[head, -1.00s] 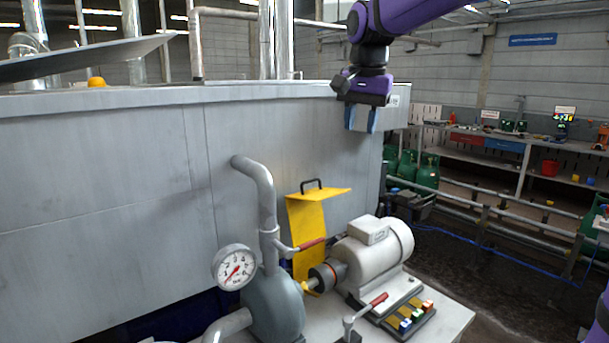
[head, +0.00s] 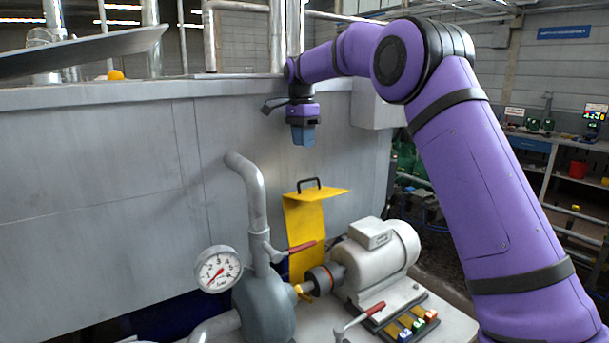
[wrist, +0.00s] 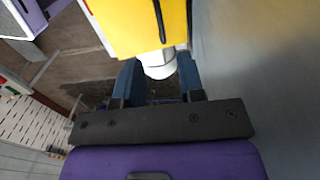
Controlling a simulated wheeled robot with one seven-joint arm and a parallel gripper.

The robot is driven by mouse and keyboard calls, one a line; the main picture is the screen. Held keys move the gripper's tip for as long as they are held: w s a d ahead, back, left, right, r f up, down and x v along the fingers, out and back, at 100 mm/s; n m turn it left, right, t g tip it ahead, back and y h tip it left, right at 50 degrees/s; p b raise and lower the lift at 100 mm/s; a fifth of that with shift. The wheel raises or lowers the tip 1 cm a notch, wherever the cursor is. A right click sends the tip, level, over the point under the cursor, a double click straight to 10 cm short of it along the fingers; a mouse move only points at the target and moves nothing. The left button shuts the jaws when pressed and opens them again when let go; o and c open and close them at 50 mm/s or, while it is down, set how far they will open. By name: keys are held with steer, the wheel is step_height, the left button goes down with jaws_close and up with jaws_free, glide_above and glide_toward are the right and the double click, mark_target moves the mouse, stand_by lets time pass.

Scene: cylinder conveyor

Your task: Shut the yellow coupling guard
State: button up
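The yellow coupling guard (head: 305,228) stands raised behind the pump and motor coupling (head: 318,281). Its top flap juts out to the right and carries a black handle (head: 308,183). The coupling below is uncovered. My gripper (head: 303,137) hangs above the guard, pointing down, apart from it, in front of the grey tank wall. In the wrist view the two blue fingers of my gripper (wrist: 160,88) are spread with nothing between them. The yellow guard (wrist: 135,25) and its dark handle (wrist: 159,22) show beyond the fingertips.
A grey motor (head: 375,262) sits right of the coupling, a pump (head: 265,305) with a pressure gauge (head: 218,269) to its left. Red-handled levers (head: 300,247) stand close to the guard. The grey tank wall (head: 110,200) rises close behind.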

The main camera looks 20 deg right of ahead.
steer(key=f, duration=1)
steer(key=shift+s+d+f, duration=0.15)
steer(key=shift+s+f, duration=0.05)
steer(key=shift+s, duration=0.15)
steer(key=shift+c, duration=0.2)
jaws_close()
